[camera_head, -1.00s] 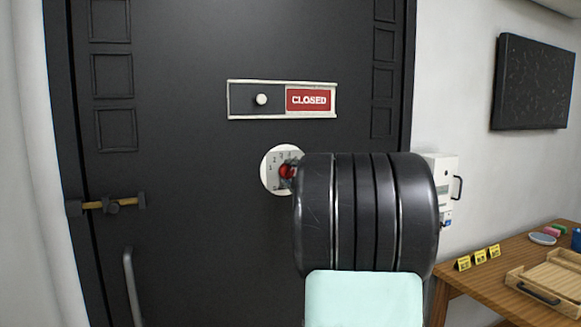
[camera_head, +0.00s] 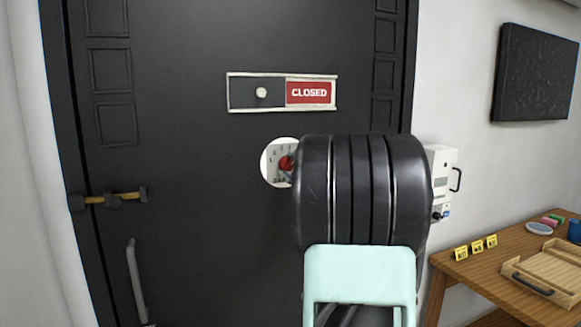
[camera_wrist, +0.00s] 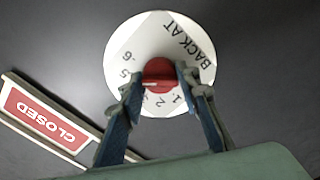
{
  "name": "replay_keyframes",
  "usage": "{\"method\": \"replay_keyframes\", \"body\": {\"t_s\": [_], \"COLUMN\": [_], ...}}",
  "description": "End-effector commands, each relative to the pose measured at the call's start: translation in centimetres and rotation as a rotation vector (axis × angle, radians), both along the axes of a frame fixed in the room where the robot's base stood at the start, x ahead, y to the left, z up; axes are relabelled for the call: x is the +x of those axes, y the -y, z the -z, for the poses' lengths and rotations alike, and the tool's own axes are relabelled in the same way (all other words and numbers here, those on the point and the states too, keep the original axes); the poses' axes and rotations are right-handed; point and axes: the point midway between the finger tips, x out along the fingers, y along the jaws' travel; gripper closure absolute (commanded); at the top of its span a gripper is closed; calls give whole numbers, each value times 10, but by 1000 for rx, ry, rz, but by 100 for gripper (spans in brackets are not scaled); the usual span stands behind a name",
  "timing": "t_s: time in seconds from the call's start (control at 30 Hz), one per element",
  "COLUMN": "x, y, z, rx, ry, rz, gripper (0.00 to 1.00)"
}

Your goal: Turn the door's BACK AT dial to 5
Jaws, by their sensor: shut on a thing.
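The BACK AT dial is a round white plate (camera_wrist: 133,42) on the dark door, with a red knob (camera_wrist: 158,72) at its centre. In the wrist view the words BACK AT and several numerals, including 1, 2, 5 and 6, show around the knob. My gripper (camera_wrist: 159,81) is shut on the red knob, one blue-grey finger on each side; the fingers cover part of the numerals. I cannot tell which number the knob points to. In the head view the dial (camera_head: 269,163) is partly hidden behind my dark wrist.
A sliding sign reading CLOSED (camera_head: 310,93) sits on the door (camera_head: 200,150) above the dial. A latch (camera_head: 115,199) and a handle (camera_head: 136,282) are at the left. A white wall box (camera_head: 441,168) and a wooden table (camera_head: 470,268) stand at the right.

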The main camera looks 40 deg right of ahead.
Motion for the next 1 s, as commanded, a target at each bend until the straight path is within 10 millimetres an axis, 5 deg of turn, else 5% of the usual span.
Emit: {"method": "replay_keyframes", "body": {"t_s": [0.1,0.13,0.27,0.67,1.0], "x": [0,0,0,-7,-70], "y": [0,0,0,-2,-16], "z": [0,0,0,0,-1], "rx": [-1,-1,-1,-2,-2], "ry": [-1,-1,-1,0,1], "rz": [-1,-1,-1,0,2], "gripper": [94,67,53,52,52]}}
